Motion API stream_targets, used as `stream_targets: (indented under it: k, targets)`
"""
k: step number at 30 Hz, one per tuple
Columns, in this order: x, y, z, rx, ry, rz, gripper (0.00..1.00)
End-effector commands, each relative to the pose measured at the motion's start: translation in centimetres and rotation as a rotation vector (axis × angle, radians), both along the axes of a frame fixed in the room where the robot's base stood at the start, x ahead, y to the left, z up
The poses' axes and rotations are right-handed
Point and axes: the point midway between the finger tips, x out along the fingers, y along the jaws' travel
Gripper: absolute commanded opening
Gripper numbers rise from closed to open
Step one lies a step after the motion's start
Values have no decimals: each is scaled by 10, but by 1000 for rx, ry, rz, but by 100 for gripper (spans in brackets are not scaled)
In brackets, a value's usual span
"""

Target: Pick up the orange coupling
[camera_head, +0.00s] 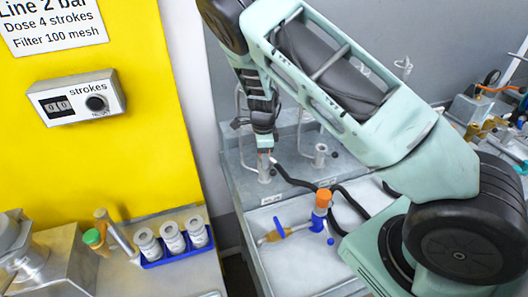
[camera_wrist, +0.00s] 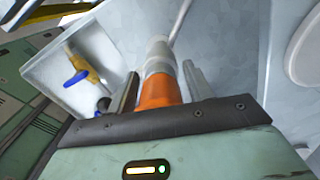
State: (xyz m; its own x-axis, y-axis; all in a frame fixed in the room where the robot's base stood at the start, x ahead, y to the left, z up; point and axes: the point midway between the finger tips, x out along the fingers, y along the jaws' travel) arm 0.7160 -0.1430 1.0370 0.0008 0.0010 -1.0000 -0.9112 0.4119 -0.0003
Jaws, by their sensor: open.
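In the wrist view an orange coupling (camera_wrist: 158,92) stands between the two fingers of my gripper (camera_wrist: 162,88), near its palm. A pale grey cylindrical part (camera_wrist: 158,55) continues beyond the coupling. The gripper is open, with a finger on each side; a narrow gap shows on the right, and I cannot tell whether the left finger touches. In the head view my gripper (camera_head: 265,152) points down over a grey post on the grey bench (camera_head: 233,178). The coupling is mostly hidden by the fingers there.
A white tray (camera_head: 290,272) holds a yellow-and-blue valve (camera_head: 274,235) and an upright blue piece with an orange top (camera_head: 323,198). A dark hose (camera_head: 290,178) runs close beside the gripper. Another grey post (camera_head: 320,156) stands to the right. A blue rack (camera_head: 175,254) holds canisters at left.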

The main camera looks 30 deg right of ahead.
Motion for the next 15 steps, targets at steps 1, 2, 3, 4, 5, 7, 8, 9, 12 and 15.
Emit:
stream_targets:
  k: [1, 2, 3, 4, 5, 7, 8, 9, 12, 15]
  targets:
    - [0, 0, 0, 0, 0, 0, 51]
    - [0, 0, 0, 0, 0, 0, 51]
    - [0, 0, 0, 0, 0, 0, 46]
    - [0, 0, 0, 0, 0, 0, 37]
    - [0, 0, 0, 0, 0, 0, 29]
    - [0, 0, 0, 0, 0, 0, 9]
    - [0, 0, 0, 0, 0, 0, 8]
    - [0, 0, 1, 0, -1, 0, 8]
    - [0, 0, 1, 0, -1, 0, 8]
    - [0, 0, 2, 0, -1, 0, 8]
